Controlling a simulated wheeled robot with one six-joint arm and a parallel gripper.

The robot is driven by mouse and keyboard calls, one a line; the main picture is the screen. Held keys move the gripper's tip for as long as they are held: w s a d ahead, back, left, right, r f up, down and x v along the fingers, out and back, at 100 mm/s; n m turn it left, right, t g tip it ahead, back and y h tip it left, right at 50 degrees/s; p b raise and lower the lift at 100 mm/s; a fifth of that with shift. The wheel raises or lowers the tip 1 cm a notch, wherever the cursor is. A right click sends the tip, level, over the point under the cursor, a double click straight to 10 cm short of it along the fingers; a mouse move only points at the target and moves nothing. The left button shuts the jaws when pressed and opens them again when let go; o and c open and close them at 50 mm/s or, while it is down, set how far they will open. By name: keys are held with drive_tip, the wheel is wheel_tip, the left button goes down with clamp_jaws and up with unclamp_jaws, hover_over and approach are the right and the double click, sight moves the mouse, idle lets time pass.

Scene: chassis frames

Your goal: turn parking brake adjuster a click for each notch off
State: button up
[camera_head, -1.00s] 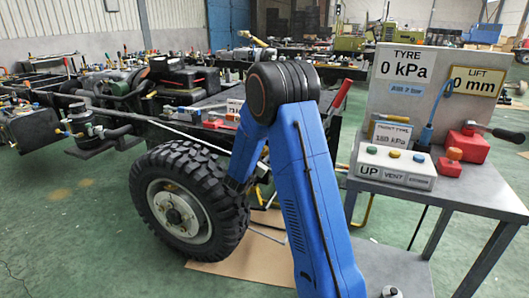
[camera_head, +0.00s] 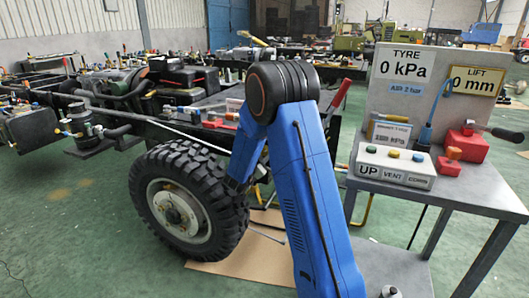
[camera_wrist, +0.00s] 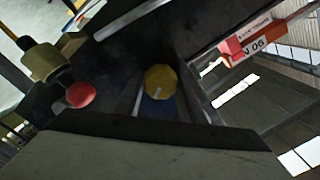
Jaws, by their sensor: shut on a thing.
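In the wrist view, a gold faceted knob (camera_wrist: 160,80) with a pale mark on its face sits between the dark jaws of my gripper (camera_wrist: 160,98). The jaws are shut on it. It looks like the adjuster, but no label on it can be read. A red lever (camera_wrist: 290,30) with a tilted, upside-down label (camera_wrist: 245,44) is at the upper right; I cannot read its notch count. In the head view, a red-handled lever (camera_head: 341,92) leans beside the chassis. My blue arm hides the gripper and the knob there.
A red round button (camera_wrist: 80,95) is left of the jaws. In the head view, a large wheel (camera_head: 190,205) stands left of my arm. A bench (camera_head: 455,192) with a control box (camera_head: 395,165) and a sign panel (camera_head: 420,85) is at the right. Open green floor lies at the left front.

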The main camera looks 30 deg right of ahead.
drive_tip(key=shift+f, duration=0.1)
drive_tip(key=o, duration=1)
drive_tip(key=shift+o, duration=0.2)
drive_tip(key=v, duration=1.7)
drive_tip(key=shift+s+a, duration=0.2)
